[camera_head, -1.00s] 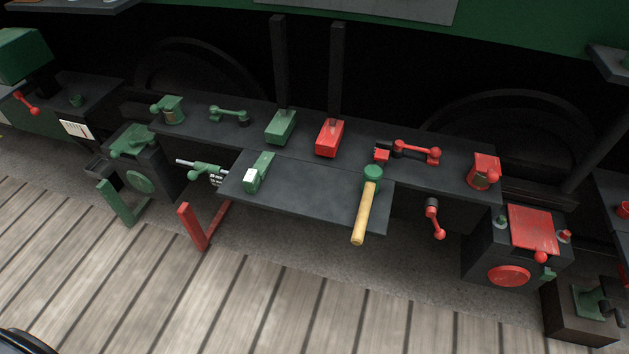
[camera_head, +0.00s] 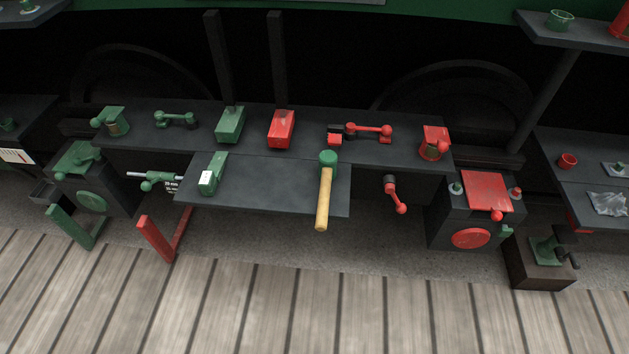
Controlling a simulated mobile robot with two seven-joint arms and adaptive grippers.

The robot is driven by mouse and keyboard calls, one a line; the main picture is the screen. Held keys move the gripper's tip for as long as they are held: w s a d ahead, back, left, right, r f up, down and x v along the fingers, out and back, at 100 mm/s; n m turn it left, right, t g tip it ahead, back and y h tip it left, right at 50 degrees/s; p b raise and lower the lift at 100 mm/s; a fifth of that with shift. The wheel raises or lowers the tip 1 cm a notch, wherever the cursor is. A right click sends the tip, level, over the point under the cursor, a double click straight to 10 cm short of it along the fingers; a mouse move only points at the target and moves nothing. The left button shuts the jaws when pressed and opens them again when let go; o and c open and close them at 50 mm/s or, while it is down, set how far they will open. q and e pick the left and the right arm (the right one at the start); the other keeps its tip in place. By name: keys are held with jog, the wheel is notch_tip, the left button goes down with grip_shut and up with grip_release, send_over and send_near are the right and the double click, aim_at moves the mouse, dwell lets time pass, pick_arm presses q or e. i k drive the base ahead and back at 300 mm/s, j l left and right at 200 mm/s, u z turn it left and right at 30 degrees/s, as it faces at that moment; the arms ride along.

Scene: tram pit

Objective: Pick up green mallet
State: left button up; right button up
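The green mallet (camera_head: 326,190) lies on the right part of the lower dark shelf of the bench. Its green head (camera_head: 328,158) is toward the back of the shelf. Its pale yellow wooden handle (camera_head: 323,198) points toward me and sticks out past the shelf's front edge. Nothing covers it. Neither of my grippers is in the head view.
The dark bench (camera_head: 270,188) also carries a green block (camera_head: 230,124), a red block (camera_head: 281,129) and a small green tool (camera_head: 212,174). A red-topped box (camera_head: 486,190) stands at right, and red (camera_head: 157,239) and green legs jut out at left. The plank floor in front is clear.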

aim_at(328, 159)
jog(key=l+u, duration=0.2)
jog(key=l, duration=0.2)
jog(key=k+l+u, duration=0.2)
jog(key=l, duration=0.2)
jog(key=l+u, duration=0.25)
jog(key=l, duration=0.2)
jog(key=k+l+u, duration=0.2)
jog(key=l, duration=0.15)
jog(key=i+l, duration=0.05)
